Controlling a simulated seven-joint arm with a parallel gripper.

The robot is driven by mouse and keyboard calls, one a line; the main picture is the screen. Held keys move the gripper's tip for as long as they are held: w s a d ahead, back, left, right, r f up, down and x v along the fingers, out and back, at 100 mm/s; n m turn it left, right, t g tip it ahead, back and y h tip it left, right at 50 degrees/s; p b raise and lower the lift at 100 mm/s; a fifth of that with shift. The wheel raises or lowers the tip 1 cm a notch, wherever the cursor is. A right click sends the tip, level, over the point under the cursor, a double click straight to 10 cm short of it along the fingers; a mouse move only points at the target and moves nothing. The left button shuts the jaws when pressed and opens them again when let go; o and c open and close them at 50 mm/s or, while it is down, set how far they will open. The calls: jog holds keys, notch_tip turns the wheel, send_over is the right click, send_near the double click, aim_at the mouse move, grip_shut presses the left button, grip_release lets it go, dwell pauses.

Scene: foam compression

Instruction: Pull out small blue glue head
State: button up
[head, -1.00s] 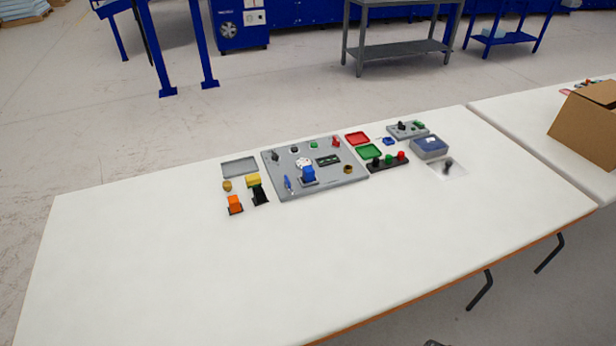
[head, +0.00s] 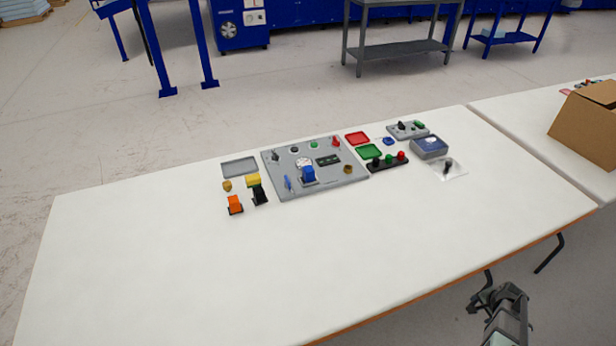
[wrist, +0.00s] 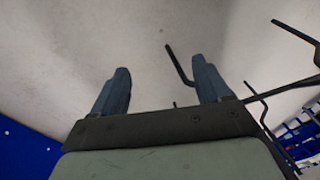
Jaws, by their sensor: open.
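A small slim blue piece (head: 288,183), perhaps the blue glue head, stands at the left front of the grey panel (head: 330,186). A larger blue block (head: 309,174) sits near it on a dark base, and a small blue part (head: 388,141) lies right of the red tray; I cannot tell for sure which is the glue head. My gripper (head: 487,297) is at the lower right in the head view, off the table's front edge and far from these. In the wrist view my gripper (wrist: 160,88) is open, with nothing between its two fingers.
The white table (head: 400,240) has a wide bare front area. A cardboard box (head: 585,125) stands on the right table. Bent dark table legs (head: 549,255) are near my gripper.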

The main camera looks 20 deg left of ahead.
jog(key=w+d+r+m+t+h, duration=0.2)
jog(key=w+d+r+m, duration=0.1)
jog(key=w+d+r, duration=0.55)
jog(key=w+d+r+m+t+h, duration=0.1)
jog(key=w+d+r+m+t, duration=0.3)
jog(key=d+r, duration=0.75)
jog(key=w+d+r+m+t+h, duration=0.1)
jog(key=w+d+r+h, duration=0.1)
jog(key=w+d+r, duration=0.8)
jog(key=w+r+n+t, duration=0.1)
jog(key=w+r, duration=0.3)
jog(key=r, duration=0.4)
jog(key=w+a+n+g+y, duration=0.1)
jog(key=w+a+n+y, duration=0.2)
jog(key=a, duration=1)
jog(key=w+a+n+g+y, duration=0.1)
jog(key=w+a+n, duration=0.3)
jog(key=a, duration=0.9)
jog(key=a+n+g+y, duration=0.25)
jog(key=a+n, duration=0.25)
jog(key=a, duration=2.1)
notch_tip(320, 180, up, 3)
jog(key=n+g+h, duration=0.2)
jog(key=n+g, duration=0.5)
jog(key=n, duration=0.6)
send_over(308, 169)
